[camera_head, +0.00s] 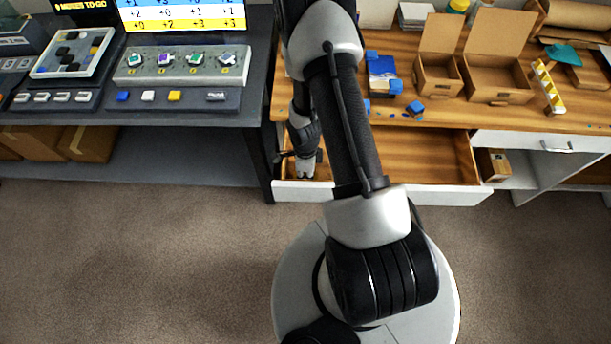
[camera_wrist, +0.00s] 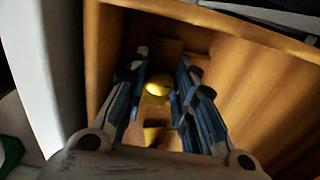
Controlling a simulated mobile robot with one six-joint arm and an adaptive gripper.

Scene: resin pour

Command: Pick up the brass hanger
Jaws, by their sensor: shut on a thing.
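The brass hanger (camera_wrist: 157,86) shows in the wrist view as a shiny yellow rounded piece between the far ends of my fingers, with a darker yellow part nearer the camera. Its full shape is hidden in shadow. My gripper (camera_wrist: 163,75) has blue-padded fingers on both sides of it and is shut on it, low inside an open wooden drawer (camera_head: 430,165). In the head view my gripper (camera_head: 305,168) is at the drawer's left end. The hanger cannot be made out there.
The drawer's wooden wall (camera_wrist: 240,32) is close to my fingers. Above it, the wooden bench (camera_head: 440,118) carries cardboard boxes (camera_head: 497,78), blue blocks (camera_head: 414,108) and a yellow-white striped piece (camera_head: 548,87). A dark table (camera_head: 190,112) with a console stands to the left.

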